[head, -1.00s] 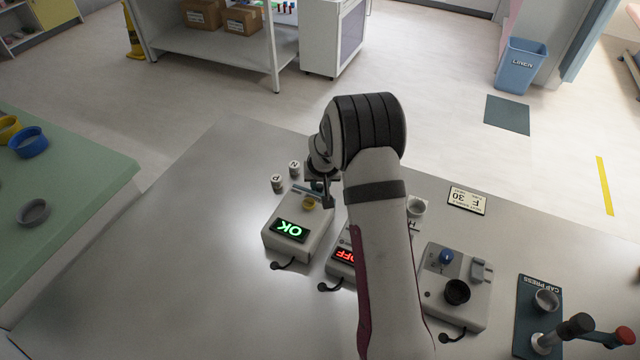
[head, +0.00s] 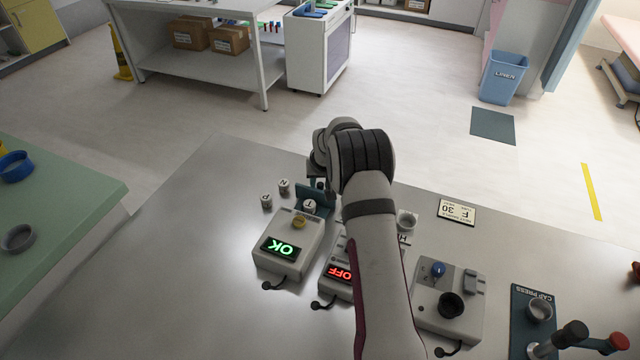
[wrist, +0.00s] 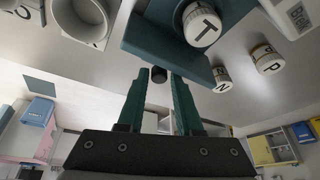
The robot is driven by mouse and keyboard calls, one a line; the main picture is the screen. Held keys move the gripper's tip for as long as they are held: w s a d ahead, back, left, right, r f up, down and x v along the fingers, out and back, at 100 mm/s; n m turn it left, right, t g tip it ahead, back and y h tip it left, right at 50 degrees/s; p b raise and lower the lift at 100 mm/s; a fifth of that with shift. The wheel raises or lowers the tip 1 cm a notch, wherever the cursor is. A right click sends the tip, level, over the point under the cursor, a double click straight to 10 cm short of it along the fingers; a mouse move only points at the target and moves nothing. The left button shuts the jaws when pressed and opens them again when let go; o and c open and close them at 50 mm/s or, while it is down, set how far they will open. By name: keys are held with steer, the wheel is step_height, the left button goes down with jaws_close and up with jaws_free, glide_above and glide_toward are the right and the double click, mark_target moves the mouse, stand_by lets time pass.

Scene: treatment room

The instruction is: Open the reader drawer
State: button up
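The reader (head: 286,246) is a pale box with a green OK display and a yellow button, on the metal counter. Its teal drawer (head: 322,196) stands out from the far side, with a white vial marked T in it. The wrist view shows the teal drawer (wrist: 160,42), the T vial (wrist: 202,22) and a dark knob (wrist: 159,74) on the drawer's front. My gripper (wrist: 160,76) has its two teal fingers apart, with the knob between or just beyond the tips. Narrow gaps show beside the knob. In the head view my wrist partly hides the gripper (head: 318,180).
Vials N (head: 284,186) and P (head: 266,201) stand left of the drawer. A device with a red OFF display (head: 341,272) is right of the reader, partly behind my arm. The counter's left side is clear.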

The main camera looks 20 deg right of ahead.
steer(key=v, duration=1.5)
steer(key=shift+s+r, duration=0.2)
steer(key=shift+r, duration=0.1)
steer(key=s+a+r+g, duration=0.1)
steer(key=s+a+r, duration=0.15)
steer(key=s, duration=0.25)
steer(key=s+a+r+y, duration=0.1)
steer(key=s+a, duration=0.3)
steer(key=s+a+r+g, duration=0.1)
steer(key=s+a+r, duration=0.15)
steer(key=s, duration=0.25)
steer(key=s+a+f+m+g+y, duration=0.1)
steer(key=s+a, duration=0.3)
steer(key=s, duration=0.7)
steer(key=s+a+m+g, duration=0.1)
steer(key=s+a, duration=0.3)
steer(key=s, duration=0.8)
steer(key=shift+s+a+f+g+y, duration=0.25)
steer(key=shift+s+f+g+y, duration=0.05)
steer(key=shift+s+f+y, duration=0.1)
